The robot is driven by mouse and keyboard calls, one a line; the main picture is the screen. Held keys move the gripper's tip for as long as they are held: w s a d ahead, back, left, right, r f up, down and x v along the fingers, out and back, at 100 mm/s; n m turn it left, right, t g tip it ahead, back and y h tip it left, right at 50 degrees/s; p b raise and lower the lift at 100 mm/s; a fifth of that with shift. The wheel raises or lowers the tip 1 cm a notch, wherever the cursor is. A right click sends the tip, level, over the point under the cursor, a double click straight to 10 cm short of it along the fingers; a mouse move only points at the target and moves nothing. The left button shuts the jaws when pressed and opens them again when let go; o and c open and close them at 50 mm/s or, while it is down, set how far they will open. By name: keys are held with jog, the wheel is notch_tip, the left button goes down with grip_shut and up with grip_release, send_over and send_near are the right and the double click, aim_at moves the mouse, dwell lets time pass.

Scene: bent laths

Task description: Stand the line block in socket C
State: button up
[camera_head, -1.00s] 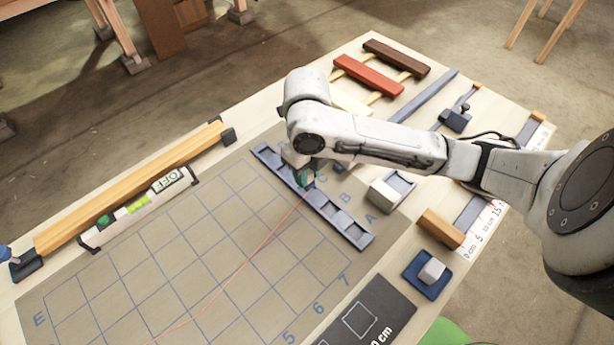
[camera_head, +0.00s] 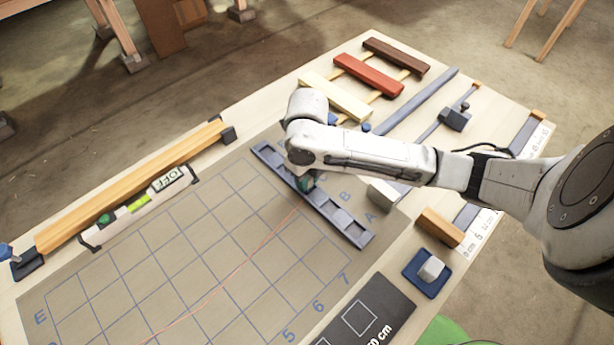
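The grey socket strip (camera_head: 325,208) lies slantwise across the far right side of the gridded board, with several square recesses. My gripper (camera_head: 306,184) is over the middle of the strip, mostly hidden under my white wrist. A small dark teal piece, likely the line block (camera_head: 307,185), shows at the fingertips, at or just above the strip. The letters A and B show beside the strip; C is hidden by my arm, so I cannot confirm which socket it is at. A thin red line (camera_head: 245,262) runs from there across the board. The finger opening cannot be seen.
A spirit level (camera_head: 138,205) and a wooden bar (camera_head: 130,190) lie along the left edge. Cream, red and brown bars (camera_head: 368,75) lie at the back. A blue tray with a white block (camera_head: 431,268) is at the right. The grid is otherwise clear.

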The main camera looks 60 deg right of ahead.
jog(key=o, duration=0.4)
jog(key=shift+o, duration=0.2)
notch_tip(320, 180, up, 12)
jog(key=shift+r, duration=0.15)
dwell(0.4)
